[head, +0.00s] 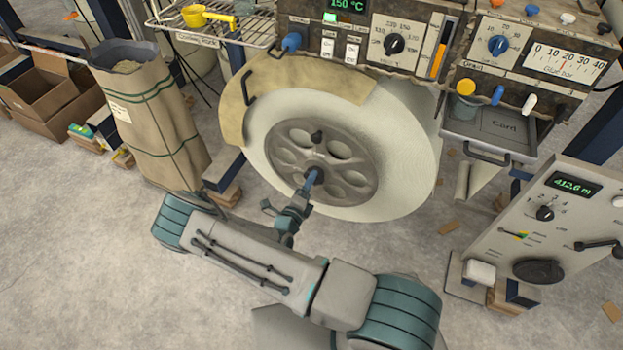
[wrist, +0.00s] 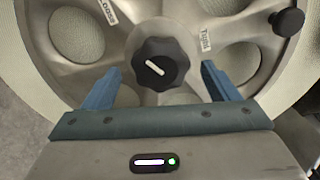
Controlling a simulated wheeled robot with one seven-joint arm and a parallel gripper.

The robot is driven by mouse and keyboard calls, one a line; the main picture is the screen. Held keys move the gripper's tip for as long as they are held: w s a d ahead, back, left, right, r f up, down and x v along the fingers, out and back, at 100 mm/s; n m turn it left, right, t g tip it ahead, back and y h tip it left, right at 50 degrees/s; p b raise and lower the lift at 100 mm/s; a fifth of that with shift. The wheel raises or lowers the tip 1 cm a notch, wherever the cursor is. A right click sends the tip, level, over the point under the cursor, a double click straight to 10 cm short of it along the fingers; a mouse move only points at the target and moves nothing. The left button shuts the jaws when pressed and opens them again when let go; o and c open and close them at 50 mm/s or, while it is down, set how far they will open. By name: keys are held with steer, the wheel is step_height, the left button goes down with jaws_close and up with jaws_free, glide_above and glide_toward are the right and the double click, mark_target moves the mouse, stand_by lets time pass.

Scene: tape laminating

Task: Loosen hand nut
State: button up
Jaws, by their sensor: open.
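The hand nut (wrist: 160,62) is a black lobed knob with a white line on its face, at the centre of the grey metal hub (wrist: 100,75). In the wrist view a label reading "Loose" is at its upper left and one reading "Tight" at its upper right. My gripper (wrist: 160,69) is open, with one blue finger on each side of the nut and a gap at both sides. In the head view my gripper (head: 314,178) is at the hub's middle and hides the nut. The hub (head: 345,187) sits in a large pale roll (head: 405,150).
A black knob (wrist: 287,20) sticks out of the hub; it also shows in the head view (head: 317,137). A control panel (head: 385,40) is above the roll. A paper sack (head: 150,110) stands left, and a grey machine (head: 545,235) stands right. Open floor (head: 100,270) is at lower left.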

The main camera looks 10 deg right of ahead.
steer(key=v, duration=1)
steer(key=shift+s+a+p, duration=0.2)
steer(key=shift+p, duration=0.1)
steer(key=s+d+r+m+g+p, duration=0.25)
steer(key=r+m+g, duration=0.25)
steer(key=r+m, duration=0.35)
steer(key=s+d+r+m+g+h+p, duration=0.1)
steer(key=d+r+m+g+p, duration=0.15)
steer(key=r+m+g, duration=0.4)
steer(key=s+d+r+m+g+p, duration=0.2)
steer(key=d+r+m+g, duration=0.1)
steer(key=r+m, duration=0.7)
steer(key=s+r+m+t+y+p, duration=0.1)
steer(key=s+r+m+y+p, duration=0.1)
steer(key=r+m, duration=0.4)
steer(key=s+r+m+y+p, duration=0.3)
steer(key=s+r+m+y, duration=0.2)
steer(key=r, duration=0.7)
steer(key=s+r+m+t+y+p, duration=0.1)
steer(key=s+r+m+y+p, duration=0.2)
steer(key=r+m, duration=0.5)
step_height(320, 180, up, 2)
steer(key=shift+s+t+y, duration=0.35)
steer(key=shift+s+y, duration=0.2)
steer(key=shift+y, duration=0.25)
